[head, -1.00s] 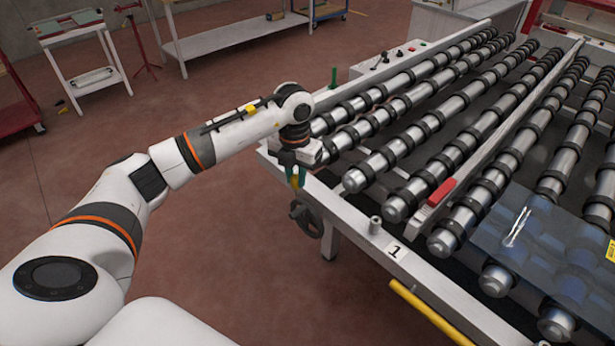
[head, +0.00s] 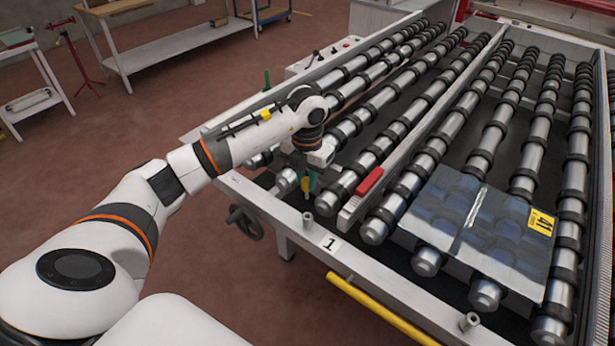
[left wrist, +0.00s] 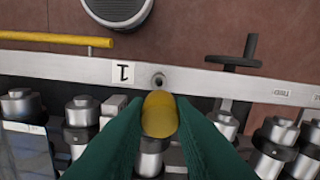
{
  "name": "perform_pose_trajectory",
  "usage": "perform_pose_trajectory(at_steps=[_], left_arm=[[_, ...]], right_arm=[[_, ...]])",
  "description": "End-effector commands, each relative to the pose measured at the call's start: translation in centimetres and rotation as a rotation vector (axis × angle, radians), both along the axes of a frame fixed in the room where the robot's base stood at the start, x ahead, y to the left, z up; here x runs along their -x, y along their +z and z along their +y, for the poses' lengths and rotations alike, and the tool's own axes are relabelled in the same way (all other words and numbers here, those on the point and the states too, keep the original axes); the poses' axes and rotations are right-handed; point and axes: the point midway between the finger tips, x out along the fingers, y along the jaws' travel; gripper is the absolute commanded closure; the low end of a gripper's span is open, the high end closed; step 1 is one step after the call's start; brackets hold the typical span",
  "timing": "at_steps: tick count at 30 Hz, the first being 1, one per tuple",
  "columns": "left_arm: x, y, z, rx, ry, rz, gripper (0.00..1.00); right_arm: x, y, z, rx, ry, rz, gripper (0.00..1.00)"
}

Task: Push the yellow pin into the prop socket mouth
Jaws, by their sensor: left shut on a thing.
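My left gripper (head: 306,184) has green fingers and is shut on the yellow pin (left wrist: 159,115). In the left wrist view the pin's rounded yellow end shows between the fingers (left wrist: 160,132). In the head view only a small yellow patch of it shows at the fingers. A short grey tubular socket (head: 308,219) stands on the white front rail beside the "1" label. In the left wrist view the socket (left wrist: 158,80) lies just beyond the pin, its dark round mouth visible. Pin and socket look apart; the height gap is hard to judge. My right gripper is not in view.
Rollers with black rings (head: 380,226) fill the table behind the rail. A glass sheet (head: 470,235) lies on them at right. A yellow bar (head: 380,310) runs along the front, with a handwheel (head: 245,222) at left. A second socket (head: 470,322) stands farther right.

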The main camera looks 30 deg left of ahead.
Motion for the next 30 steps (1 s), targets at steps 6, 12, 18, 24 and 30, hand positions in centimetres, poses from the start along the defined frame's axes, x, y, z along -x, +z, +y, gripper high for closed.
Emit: perform_pose_trajectory(at_steps=[6, 12, 18, 24, 30], left_arm=[[0.0, -0.8, 0.0, 0.000, 0.004, -0.001, 1.00], [0.0, -2.4, 0.0, 0.000, 0.005, -0.001, 1.00], [0.0, -4.5, 0.0, -0.001, 0.005, -0.001, 1.00], [0.0, -5.8, 0.0, 0.000, 0.005, -0.002, 1.00], [0.0, -6.0, 0.0, 0.000, 0.005, -0.001, 1.00]], right_arm=[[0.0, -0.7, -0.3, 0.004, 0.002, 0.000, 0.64], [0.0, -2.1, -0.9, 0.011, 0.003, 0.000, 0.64], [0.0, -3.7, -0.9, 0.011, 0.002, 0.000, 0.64], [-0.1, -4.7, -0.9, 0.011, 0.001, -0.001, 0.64], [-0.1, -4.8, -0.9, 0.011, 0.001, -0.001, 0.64]])
